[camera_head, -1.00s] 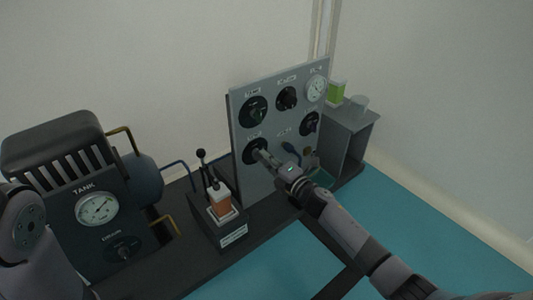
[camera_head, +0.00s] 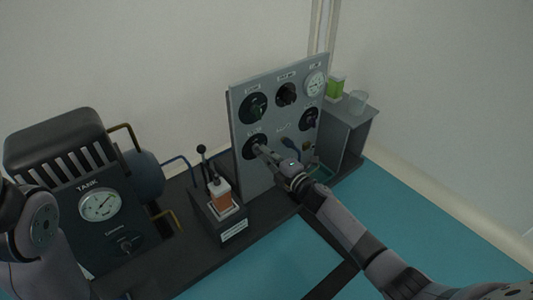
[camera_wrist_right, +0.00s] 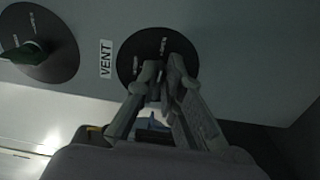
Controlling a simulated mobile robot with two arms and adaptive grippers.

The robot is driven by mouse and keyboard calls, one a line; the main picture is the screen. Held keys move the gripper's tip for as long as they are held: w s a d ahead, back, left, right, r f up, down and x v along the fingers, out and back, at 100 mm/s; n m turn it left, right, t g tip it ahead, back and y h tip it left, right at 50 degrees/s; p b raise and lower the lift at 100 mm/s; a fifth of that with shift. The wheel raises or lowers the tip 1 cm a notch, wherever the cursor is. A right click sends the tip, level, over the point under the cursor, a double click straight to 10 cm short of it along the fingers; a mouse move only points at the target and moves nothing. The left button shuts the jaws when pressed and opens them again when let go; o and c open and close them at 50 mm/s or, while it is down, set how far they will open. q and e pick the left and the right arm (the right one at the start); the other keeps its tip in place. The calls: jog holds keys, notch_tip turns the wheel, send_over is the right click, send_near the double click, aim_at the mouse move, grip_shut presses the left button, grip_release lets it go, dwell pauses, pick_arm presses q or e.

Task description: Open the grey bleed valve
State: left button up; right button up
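The grey panel (camera_head: 242,120) stands upright with several round black dials. My right gripper (camera_head: 259,149) is at the lower-left dial (camera_head: 250,142). In the right wrist view this dial (camera_wrist_right: 127,62) has a VENT label beside it. The fingers (camera_wrist_right: 164,76) are drawn in close together around a small grey handle (camera_wrist_right: 154,92) in front of the dial. The fingers hide most of the handle, so its angle is hard to tell. The word "bleed" is not readable on the panel. My left gripper is outside the view; only part of that arm shows at the left edge.
A dial with a green handle (camera_wrist_right: 28,51) is beside VENT.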

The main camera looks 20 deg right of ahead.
jog(key=o, duration=0.4)
jog(key=shift+s, duration=0.1)
jog(key=v, duration=1.1)
jog(key=shift+s+d, duration=0.15)
jog(key=shift+s, duration=0.25)
jog(key=shift+r, duration=0.1)
